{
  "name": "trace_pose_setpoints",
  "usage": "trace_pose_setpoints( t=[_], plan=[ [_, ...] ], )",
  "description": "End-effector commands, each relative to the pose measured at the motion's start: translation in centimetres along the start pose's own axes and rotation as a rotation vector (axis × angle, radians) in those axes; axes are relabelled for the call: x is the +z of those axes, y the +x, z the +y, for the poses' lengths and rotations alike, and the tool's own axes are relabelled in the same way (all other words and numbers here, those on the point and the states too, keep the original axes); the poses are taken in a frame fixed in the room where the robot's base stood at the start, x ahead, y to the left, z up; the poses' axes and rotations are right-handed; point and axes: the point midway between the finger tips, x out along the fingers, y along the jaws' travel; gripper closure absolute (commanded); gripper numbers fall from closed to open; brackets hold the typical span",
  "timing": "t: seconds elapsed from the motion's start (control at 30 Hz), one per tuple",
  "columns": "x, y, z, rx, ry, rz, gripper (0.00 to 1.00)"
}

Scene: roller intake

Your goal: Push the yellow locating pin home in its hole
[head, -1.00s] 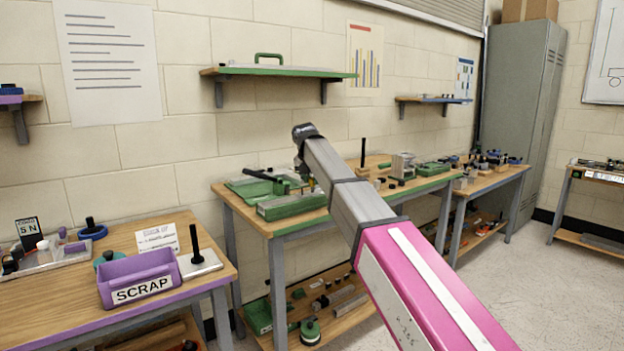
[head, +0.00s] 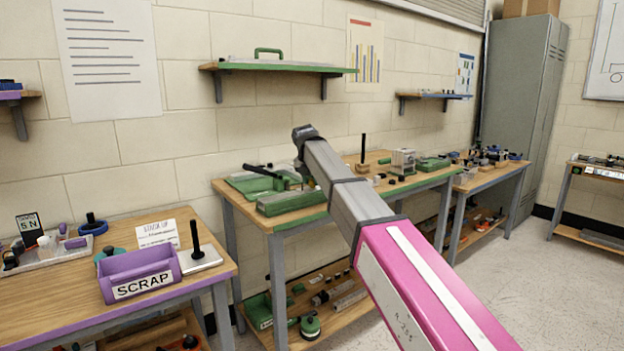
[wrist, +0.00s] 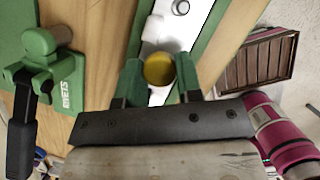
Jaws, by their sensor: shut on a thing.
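The yellow locating pin (wrist: 158,70) shows as a round yellow head in the wrist view. It sits between the two green fingers of my gripper (wrist: 160,82), which are shut on it. Behind it lies a bright pale plate (wrist: 183,30) with a silver round part (wrist: 181,7) on it. The hole and the pin's lower end are hidden under the head, so I cannot tell how deep the pin is. In the head view my gripper (head: 308,180) is low at the green block-like fixture (head: 288,203) on the middle bench.
A green lever tool marked RIVETS (wrist: 45,65) stands left of my gripper in the wrist view. A black post (head: 363,150) and small parts stand further along the bench. A purple SCRAP bin (head: 140,276) is on the left bench. A green shelf (head: 280,68) hangs above.

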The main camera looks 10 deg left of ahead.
Motion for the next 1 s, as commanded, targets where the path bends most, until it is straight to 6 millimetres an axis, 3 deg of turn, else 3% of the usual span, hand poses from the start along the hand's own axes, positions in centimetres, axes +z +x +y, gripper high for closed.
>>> trace_pose_setpoints(
  t=[0.03, 0.1, 0.13, 0.53, 1.0],
  plan=[
    [0.0, 0.1, 0.0, 0.000, 0.000, 0.000, 0.64],
    [0.0, 0.0, 0.0, 0.000, 0.000, 0.000, 0.41],
    [0.0, 0.0, 0.0, 0.000, 0.000, 0.000, 0.37],
    [0.0, -0.8, 0.0, 0.000, 0.000, 0.000, 0.37],
    [0.0, -8.8, 0.0, 0.001, 0.000, -0.001, 0.37]
  ],
)
